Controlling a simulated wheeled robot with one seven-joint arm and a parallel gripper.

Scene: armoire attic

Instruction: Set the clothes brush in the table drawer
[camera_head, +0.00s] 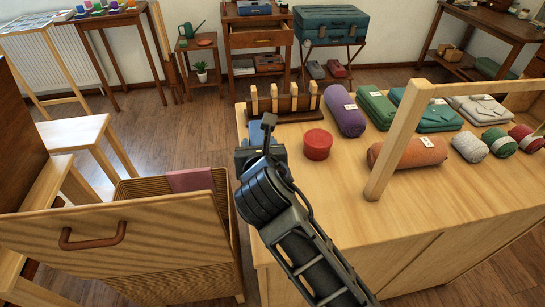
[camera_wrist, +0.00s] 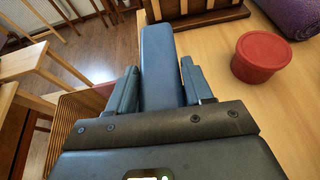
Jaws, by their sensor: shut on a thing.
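My gripper (camera_head: 262,150) is above the left edge of the light wooden table (camera_head: 300,190). In the wrist view, its two fingers (camera_wrist: 160,90) are shut on a long blue-grey block, which I take for the clothes brush (camera_wrist: 160,55). The brush points forward, away from the palm, and its bristles are not visible. In the head view its blue end (camera_head: 256,132) shows just beyond the gripper. A wooden drawer with a brown handle (camera_head: 92,237) stands open at lower left, with a dark red flat item (camera_head: 190,180) inside. I cannot tell whether this is the table drawer.
A red round tin (camera_head: 317,145) stands right of my gripper. Behind it is a dark wooden rack (camera_head: 285,104). Rolled and folded cloths fill the table's right half, behind a wooden post (camera_head: 397,140).

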